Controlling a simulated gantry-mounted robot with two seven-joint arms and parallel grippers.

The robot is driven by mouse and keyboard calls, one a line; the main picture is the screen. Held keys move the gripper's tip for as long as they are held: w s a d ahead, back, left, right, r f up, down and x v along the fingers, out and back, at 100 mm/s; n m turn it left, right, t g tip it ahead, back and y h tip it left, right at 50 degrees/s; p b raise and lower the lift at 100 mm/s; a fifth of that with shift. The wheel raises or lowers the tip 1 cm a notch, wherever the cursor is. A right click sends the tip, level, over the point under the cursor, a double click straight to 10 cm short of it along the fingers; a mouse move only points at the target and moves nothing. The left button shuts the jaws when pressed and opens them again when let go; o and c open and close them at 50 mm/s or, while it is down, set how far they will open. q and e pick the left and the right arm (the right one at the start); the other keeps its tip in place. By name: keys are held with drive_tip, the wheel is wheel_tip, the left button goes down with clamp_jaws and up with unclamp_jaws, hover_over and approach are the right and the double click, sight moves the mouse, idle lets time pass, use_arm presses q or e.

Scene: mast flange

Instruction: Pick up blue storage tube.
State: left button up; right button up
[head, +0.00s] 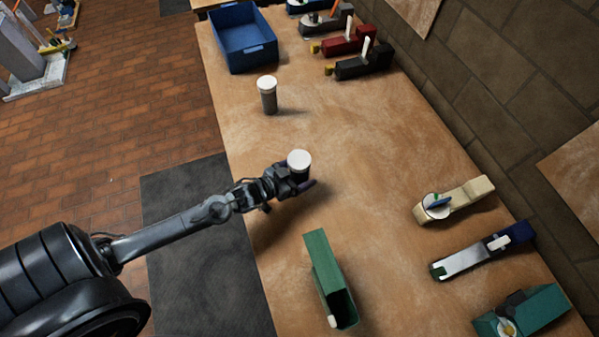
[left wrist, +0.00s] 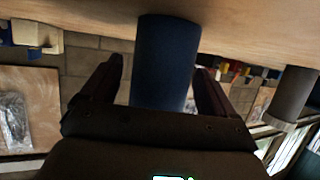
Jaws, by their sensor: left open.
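The blue storage tube (left wrist: 165,60) stands upright on the table, between the two fingers of my left gripper (left wrist: 160,72) in the left wrist view. In the head view its white cap (head: 299,160) shows above my left gripper (head: 300,182), which hides most of its body. The gripper is open, with a finger on either side of the tube and visible gaps to both. The wrist picture is upside down, with the table at the top. My right gripper is in neither view.
A grey tube with a white cap (head: 267,95) stands farther back; it also shows in the left wrist view (left wrist: 291,92). A blue bin (head: 246,57) is at the back left. A green open box (head: 322,262) lies in front. Several tools line the right edge.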

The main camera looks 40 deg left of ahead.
use_arm(q)
drive_tip(key=shift+w+f, duration=0.1)
drive_tip(key=shift+c, duration=0.5)
drive_tip(key=c, duration=1.1)
